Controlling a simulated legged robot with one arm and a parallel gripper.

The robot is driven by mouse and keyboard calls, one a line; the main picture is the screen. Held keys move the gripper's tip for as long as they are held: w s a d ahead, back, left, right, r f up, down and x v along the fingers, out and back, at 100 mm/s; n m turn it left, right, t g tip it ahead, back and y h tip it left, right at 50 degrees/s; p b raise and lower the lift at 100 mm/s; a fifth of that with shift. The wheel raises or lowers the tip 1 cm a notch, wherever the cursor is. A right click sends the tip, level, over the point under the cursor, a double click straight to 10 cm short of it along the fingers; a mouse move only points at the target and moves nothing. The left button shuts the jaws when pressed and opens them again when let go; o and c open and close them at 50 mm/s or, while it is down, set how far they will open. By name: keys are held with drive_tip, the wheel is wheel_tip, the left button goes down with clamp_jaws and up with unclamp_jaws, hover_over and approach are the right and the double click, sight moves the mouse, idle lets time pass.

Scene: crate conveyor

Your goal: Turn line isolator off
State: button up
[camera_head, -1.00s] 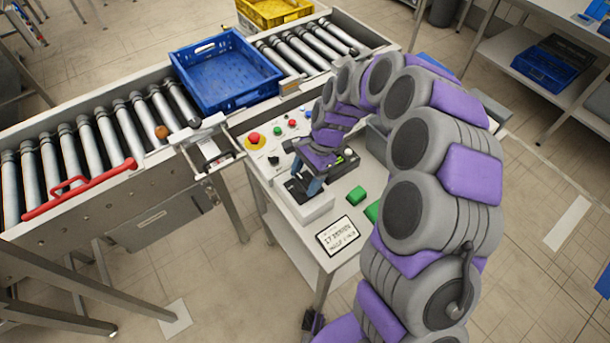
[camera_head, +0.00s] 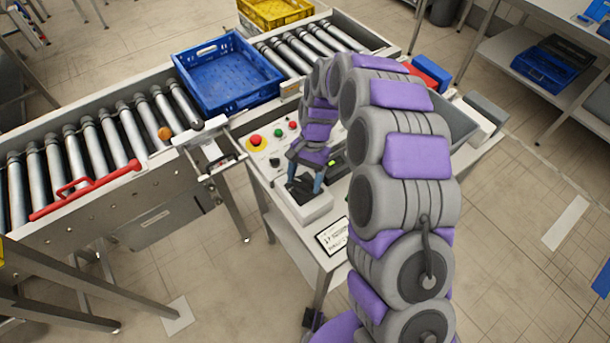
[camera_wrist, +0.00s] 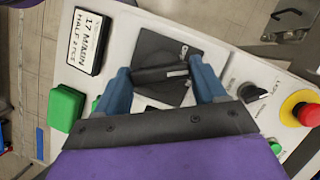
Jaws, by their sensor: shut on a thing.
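The line isolator shows in the wrist view as a black plate (camera_wrist: 182,92) with a dark bar-shaped handle (camera_wrist: 160,73) across it. In the head view its white box (camera_head: 312,212) sits at the front of the control bench, with its dark top partly hidden by my gripper (camera_head: 304,186). My gripper (camera_wrist: 160,76) has its two blue fingers at opposite ends of the handle and is shut on it. The handle lies roughly crosswise in the wrist view, slightly tilted. Its exact setting is not readable.
A red emergency stop (camera_wrist: 308,114) and a black selector knob (camera_wrist: 250,92) are beside the isolator. Green blocks (camera_wrist: 66,108) and a label plate (camera_wrist: 88,40) are on the other side. The roller conveyor with a blue crate (camera_head: 190,83) runs behind the bench.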

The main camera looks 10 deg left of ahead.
drive_tip(key=n+h, duration=0.1)
drive_tip(key=n, duration=0.2)
drive_tip(key=n+h+p, duration=0.1)
drive_tip(key=n, duration=0.1)
drive_tip(key=shift+w+a+r+n, duration=0.1)
drive_tip(key=shift+w+a+n, duration=0.1)
drive_tip(key=shift+n, duration=0.2)
drive_tip(key=n+h+p, duration=0.1)
drive_tip(key=n, duration=0.2)
drive_tip(key=n+t+h+p, duration=0.1)
drive_tip(key=n, duration=0.1)
drive_tip(key=shift+s+a+n+t, duration=0.15)
drive_tip(key=shift+n+t, duration=0.15)
drive_tip(key=shift+n, duration=0.4)
drive_tip(key=o, duration=1)
drive_tip(key=shift+a, duration=0.1)
drive_tip(key=shift+o, duration=0.2)
drive_tip(key=shift+r, duration=0.2)
drive_tip(key=p+v, duration=0.1)
drive_tip(key=v, duration=1.5)
drive_tip(key=shift+a+r, duration=0.3)
drive_tip(key=shift+a, duration=0.1)
